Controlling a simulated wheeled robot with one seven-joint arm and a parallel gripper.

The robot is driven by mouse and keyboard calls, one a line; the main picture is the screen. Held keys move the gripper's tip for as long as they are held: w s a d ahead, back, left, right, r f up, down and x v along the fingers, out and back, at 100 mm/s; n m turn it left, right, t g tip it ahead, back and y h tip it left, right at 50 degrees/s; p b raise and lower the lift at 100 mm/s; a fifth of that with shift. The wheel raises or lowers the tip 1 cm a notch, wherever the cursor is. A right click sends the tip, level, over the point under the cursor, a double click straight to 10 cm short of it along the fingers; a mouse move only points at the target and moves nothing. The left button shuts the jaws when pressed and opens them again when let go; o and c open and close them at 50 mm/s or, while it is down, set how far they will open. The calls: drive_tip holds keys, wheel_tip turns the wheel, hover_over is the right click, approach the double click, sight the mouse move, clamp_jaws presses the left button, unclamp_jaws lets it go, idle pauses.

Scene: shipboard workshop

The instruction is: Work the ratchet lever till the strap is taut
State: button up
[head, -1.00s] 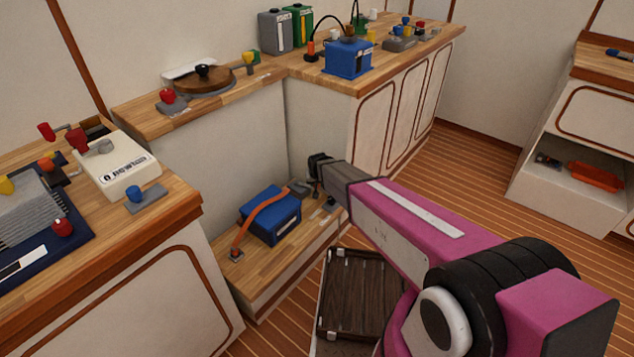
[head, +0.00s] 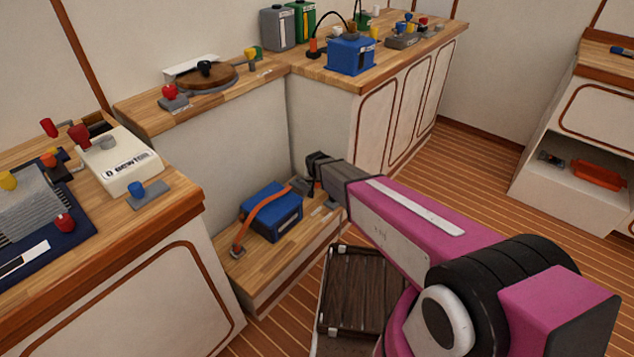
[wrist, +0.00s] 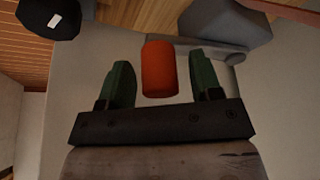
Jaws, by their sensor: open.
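A blue box (head: 272,212) sits on the low wooden step with an orange strap (head: 262,212) running over it. The strap's grey ratchet (head: 299,185) is at the box's far right end, partly hidden by my gripper (head: 313,184). In the wrist view my gripper (wrist: 163,80) is open, its two green fingers on either side of a red-orange cylindrical grip (wrist: 159,69). The grip joins a grey lever (wrist: 208,50). Gaps show between the grip and both fingers. How tight the strap is cannot be told.
A wooden counter with a white box (head: 125,172) stands at left. A raised shelf (head: 150,115) runs behind the step. A dark slatted panel (head: 352,290) is beside the step below my arm. Open planked floor (head: 470,185) lies to the right.

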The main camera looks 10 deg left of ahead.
drive_tip(key=v, duration=1)
drive_tip(key=shift+s+r, duration=0.25)
drive_tip(key=shift+r, duration=0.1)
drive_tip(key=shift+w, duration=0.1)
drive_tip(key=shift+w+a+g, duration=0.15)
drive_tip(key=shift+w+g, duration=1.8)
drive_tip(key=shift+g, duration=0.25)
wheel_tip(320, 180, down, 11)
drive_tip(key=shift+r, duration=0.2)
drive_tip(key=c, duration=0.9)
